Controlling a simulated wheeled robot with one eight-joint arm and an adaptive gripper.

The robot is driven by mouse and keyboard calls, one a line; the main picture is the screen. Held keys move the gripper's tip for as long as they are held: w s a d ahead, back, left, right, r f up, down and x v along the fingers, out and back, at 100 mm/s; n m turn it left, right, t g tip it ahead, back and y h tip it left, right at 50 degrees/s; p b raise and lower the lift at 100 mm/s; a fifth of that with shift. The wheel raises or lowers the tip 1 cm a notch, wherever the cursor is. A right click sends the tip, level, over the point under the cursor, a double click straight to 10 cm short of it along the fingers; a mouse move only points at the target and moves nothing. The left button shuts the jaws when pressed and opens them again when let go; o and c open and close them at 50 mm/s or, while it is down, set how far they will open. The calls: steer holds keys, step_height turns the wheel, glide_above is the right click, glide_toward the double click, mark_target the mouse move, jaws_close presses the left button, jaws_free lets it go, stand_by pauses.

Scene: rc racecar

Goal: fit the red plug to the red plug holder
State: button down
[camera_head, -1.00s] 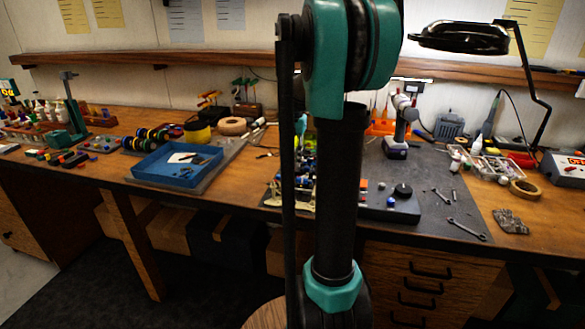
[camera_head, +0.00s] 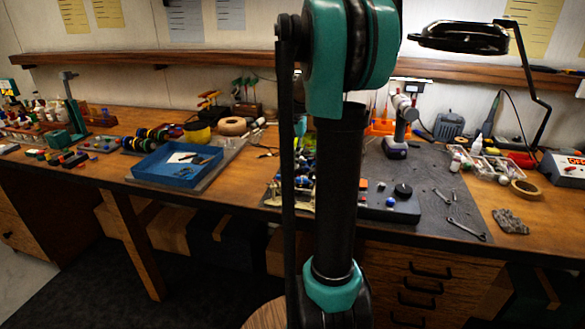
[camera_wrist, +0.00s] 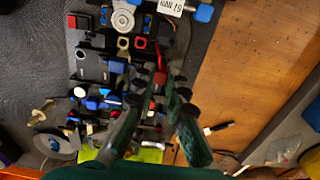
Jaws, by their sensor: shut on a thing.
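My gripper (camera_wrist: 158,88) is in the wrist view, with its two green and black fingers reaching up from the bottom. It is shut on a small red plug (camera_wrist: 159,77), which shows between the fingertips. A red square-rimmed socket (camera_wrist: 140,43), which looks like the red plug holder, lies on the car just above and left of the plug in the picture. The plug is apart from that socket in the picture; its height above the car cannot be told. In the head view, my own arm hides my gripper, the plug and the holder.
The car's crowded chassis (camera_wrist: 93,66) has blue, red and black parts around the fingers. A tan square socket (camera_wrist: 123,43) sits beside the red one. Bare wooden table (camera_wrist: 235,70) lies to the right. In the head view, a blue tray (camera_head: 178,165) stands left of my arm.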

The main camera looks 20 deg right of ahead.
steer(key=shift+r, duration=0.6)
stand_by(0.3)
steer(key=shift+r, duration=1.9)
